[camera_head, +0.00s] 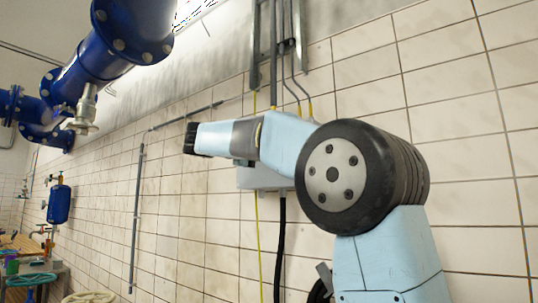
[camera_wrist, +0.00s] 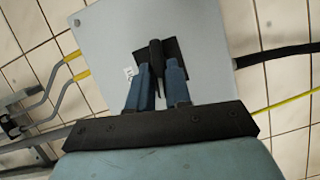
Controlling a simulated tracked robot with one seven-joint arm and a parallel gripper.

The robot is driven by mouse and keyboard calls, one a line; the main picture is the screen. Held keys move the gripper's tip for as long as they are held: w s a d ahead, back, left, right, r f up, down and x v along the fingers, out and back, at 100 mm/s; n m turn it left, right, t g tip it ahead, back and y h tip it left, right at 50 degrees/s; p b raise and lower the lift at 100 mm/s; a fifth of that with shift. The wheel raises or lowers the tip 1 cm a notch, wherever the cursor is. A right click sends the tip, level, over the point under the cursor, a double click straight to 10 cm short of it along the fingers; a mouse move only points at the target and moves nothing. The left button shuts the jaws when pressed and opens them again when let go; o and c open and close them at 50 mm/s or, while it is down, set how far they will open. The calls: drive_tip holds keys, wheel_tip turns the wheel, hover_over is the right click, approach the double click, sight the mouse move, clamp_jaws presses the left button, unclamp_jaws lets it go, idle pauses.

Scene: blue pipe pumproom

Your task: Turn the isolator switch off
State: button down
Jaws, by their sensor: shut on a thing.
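The isolator switch is a light grey box on the tiled wall. In the wrist view, its front plate (camera_wrist: 205,35) faces me and carries a black handle (camera_wrist: 156,52) on a dark square base. My gripper (camera_wrist: 160,68) has its two blue fingers on either side of the handle's lower part and is shut on it. The handle looks nearly in line with the fingers in this view. A small white label sits left of the handle. In the head view, my arm hides most of the grey box (camera_head: 262,178), and the handle and fingers cannot be seen.
Grey conduits (camera_head: 273,45) and cables run down the wall to the box. A black cable (camera_head: 282,240) and a thin yellow line hang below it. Large blue pipes (camera_head: 105,45) cross at upper left. A blue cylinder (camera_head: 59,203) and a cluttered bench stand at far left.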

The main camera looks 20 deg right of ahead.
drive_tip(key=shift+f+n+h, duration=0.15)
drive_tip(key=shift+n+h, duration=0.25)
drive_tip(key=shift+n, duration=0.1)
drive_tip(key=shift+w+f, duration=0.1)
drive_tip(key=c, duration=1.2)
unclamp_jaws()
drive_tip(key=shift+o, duration=0.2)
drive_tip(key=v, duration=1.3)
drive_tip(key=shift+a, duration=0.4)
drive_tip(key=shift+d, duration=0.15)
